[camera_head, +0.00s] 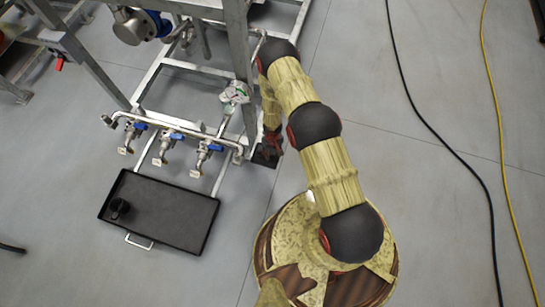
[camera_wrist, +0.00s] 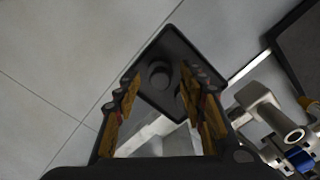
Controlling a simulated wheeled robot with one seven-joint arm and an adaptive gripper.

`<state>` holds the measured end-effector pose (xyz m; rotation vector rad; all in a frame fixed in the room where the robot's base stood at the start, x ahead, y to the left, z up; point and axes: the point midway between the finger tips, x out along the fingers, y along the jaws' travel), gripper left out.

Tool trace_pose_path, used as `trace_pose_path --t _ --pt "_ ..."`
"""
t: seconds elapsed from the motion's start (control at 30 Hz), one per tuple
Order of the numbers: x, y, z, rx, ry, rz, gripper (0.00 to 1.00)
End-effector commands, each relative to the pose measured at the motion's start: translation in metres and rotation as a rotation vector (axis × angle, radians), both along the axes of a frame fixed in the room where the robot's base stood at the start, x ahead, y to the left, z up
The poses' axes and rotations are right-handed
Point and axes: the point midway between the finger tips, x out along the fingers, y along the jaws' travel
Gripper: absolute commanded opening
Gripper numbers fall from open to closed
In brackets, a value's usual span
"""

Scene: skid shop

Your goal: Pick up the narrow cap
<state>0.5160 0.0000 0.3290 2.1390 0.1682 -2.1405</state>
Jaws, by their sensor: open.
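A small dark round piece (camera_wrist: 160,76), which looks like the narrow cap, sits on a dark square plate (camera_wrist: 182,48) on the floor in the wrist view. My gripper (camera_wrist: 162,92) is open, with its two yellow-and-dark fingers on either side of the line to this piece and nothing held between them. I cannot tell the remaining height. In the head view my gripper (camera_head: 270,148) points down by the skid's leg, over the dark plate (camera_head: 265,160), and hides the round piece.
A black tray (camera_head: 182,236) with a handle holds a dark round object (camera_head: 118,207) at lower left. A pipe with several blue-handled valves (camera_head: 172,137) runs close left of my gripper. The skid frame (camera_head: 240,50) rises beside my arm. Black and yellow cables (camera_head: 497,110) cross the open floor at right.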

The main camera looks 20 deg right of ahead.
Motion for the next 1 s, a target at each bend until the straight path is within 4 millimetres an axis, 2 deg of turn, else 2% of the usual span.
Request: trace_pose_path --t 0.23,0.83,1.0 --pt "0.0002 0.0001 -0.0003 0.000 0.000 0.000 0.41" --pt "0.0001 0.0001 -0.0004 0.000 0.000 0.000 0.07" --pt "0.0001 0.0001 -0.0004 0.000 0.000 0.000 0.06"
